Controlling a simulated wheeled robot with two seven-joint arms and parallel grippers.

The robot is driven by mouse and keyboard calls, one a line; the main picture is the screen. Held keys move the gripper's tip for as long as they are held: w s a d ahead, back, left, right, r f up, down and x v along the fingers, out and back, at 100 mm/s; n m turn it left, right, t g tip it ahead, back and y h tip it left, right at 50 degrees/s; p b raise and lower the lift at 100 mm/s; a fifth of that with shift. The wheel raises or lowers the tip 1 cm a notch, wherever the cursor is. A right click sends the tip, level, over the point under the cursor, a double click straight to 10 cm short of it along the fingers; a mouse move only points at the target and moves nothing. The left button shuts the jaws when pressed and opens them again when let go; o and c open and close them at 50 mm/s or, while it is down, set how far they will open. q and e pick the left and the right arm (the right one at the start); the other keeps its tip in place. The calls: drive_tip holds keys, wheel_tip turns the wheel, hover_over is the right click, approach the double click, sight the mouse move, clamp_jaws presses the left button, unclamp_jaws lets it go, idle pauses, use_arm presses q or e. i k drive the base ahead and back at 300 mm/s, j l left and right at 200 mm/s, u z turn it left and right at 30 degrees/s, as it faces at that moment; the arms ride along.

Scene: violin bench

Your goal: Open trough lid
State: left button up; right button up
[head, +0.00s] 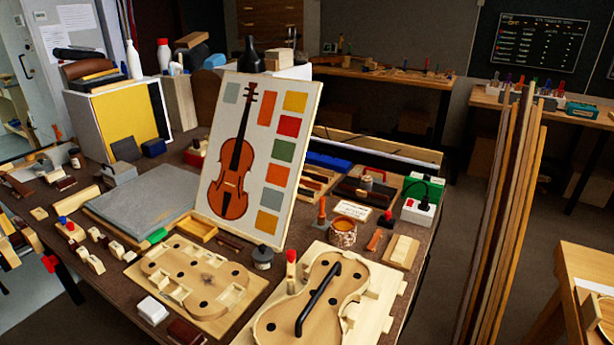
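A violin-shaped wooden panel (287,321) with a black bar handle (318,298) lies flat in a pale wooden form at the front edge of the bench. It is the only lid-like piece with a bar handle that I see, but I cannot tell for sure that it is the trough lid. The form's lower edge is cut off by the picture. Neither of my grippers shows in the head view.
A violin-outline board (196,282) lies just left. A violin colour chart (258,150) stands tilted behind. A red-topped post (291,268), a jar (343,232) and small blocks crowd the bench. Tall wood strips (505,210) stand right, with open floor between.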

sight(333, 160)
drive_tip(key=k, duration=0.55)
drive_tip(key=k+u, duration=0.1)
drive_tip(key=u, duration=1.55)
drive_tip(key=l+u, duration=0.3)
drive_tip(key=l, duration=0.4)
drive_tip(key=l+u, duration=0.3)
drive_tip(key=l, duration=0.4)
drive_tip(key=k+l+u, duration=0.15)
drive_tip(key=l+u, duration=0.2)
drive_tip(key=l, duration=0.35)
drive_tip(key=k+l, duration=0.1)
drive_tip(key=l, duration=0.45)
drive_tip(key=k+l, duration=0.1)
drive_tip(key=l, duration=0.45)
drive_tip(key=k+l, duration=0.1)
drive_tip(key=l, duration=0.4)
drive_tip(key=k+l, duration=0.1)
drive_tip(key=l, duration=0.45)
drive_tip(key=k+l, duration=0.15)
drive_tip(key=l, duration=0.4)
drive_tip(key=k+l, duration=0.1)
drive_tip(key=l, duration=0.45)
drive_tip(key=k+l, duration=0.1)
drive_tip(key=l, duration=0.45)
drive_tip(key=k+l, duration=0.1)
drive_tip(key=l, duration=0.4)
drive_tip(key=j, duration=0.3)
drive_tip(key=i+j, duration=0.15)
drive_tip(key=j, duration=0.2)
